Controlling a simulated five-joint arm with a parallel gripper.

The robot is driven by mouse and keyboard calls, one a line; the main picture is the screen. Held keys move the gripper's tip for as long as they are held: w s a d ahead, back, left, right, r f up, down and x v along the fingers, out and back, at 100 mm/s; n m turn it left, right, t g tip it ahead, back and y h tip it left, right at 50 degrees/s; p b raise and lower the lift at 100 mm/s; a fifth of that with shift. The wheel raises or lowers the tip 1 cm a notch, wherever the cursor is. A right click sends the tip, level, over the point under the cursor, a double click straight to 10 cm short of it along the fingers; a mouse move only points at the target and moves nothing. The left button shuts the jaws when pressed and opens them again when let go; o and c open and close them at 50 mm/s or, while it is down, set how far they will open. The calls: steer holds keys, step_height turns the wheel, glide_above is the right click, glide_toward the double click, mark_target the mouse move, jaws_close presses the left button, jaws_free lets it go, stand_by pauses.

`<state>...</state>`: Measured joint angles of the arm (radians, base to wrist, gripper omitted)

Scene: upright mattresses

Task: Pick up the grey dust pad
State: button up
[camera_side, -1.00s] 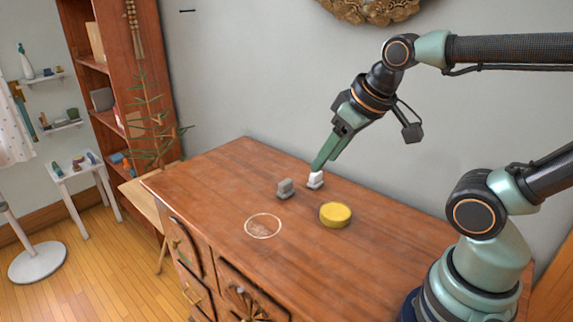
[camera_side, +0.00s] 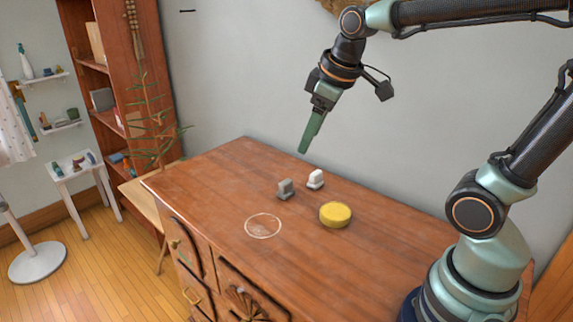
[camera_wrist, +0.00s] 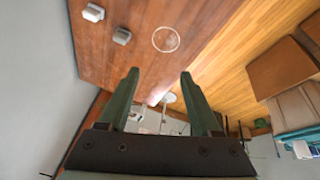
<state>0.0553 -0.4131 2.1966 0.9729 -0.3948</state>
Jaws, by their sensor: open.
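The grey dust pad (camera_side: 285,189) stands upright on the wooden dresser top, left of a similar white pad (camera_side: 316,179). In the wrist view the grey pad (camera_wrist: 122,36) is at the upper left, with the white pad (camera_wrist: 93,12) further up and left. My gripper (camera_side: 303,150) is above the dresser top, up and behind the grey pad, touching nothing. In the wrist view its two fingers (camera_wrist: 160,88) are spread apart with nothing between them.
A round yellow object (camera_side: 335,214) sits on the dresser top (camera_side: 215,185), right of the pads. A pale circle outline (camera_side: 263,226) marks the surface in front of them. The wall stands behind the dresser. The left part of the top is clear.

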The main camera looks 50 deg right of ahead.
steer(key=w+d+n+g, duration=0.1)
steer(key=w+d+n, duration=0.25)
steer(key=w, duration=0.35)
steer(key=n+g, duration=0.3)
steer(key=n, duration=0.8)
glide_above(286, 181)
step_height(286, 181, down, 14)
steer(key=f, duration=0.6)
steer(key=shift+w+a, duration=0.1)
steer(key=shift+a, duration=0.2)
steer(key=shift+d+f, duration=0.2)
steer(key=shift+f, duration=2.6)
jaws_close()
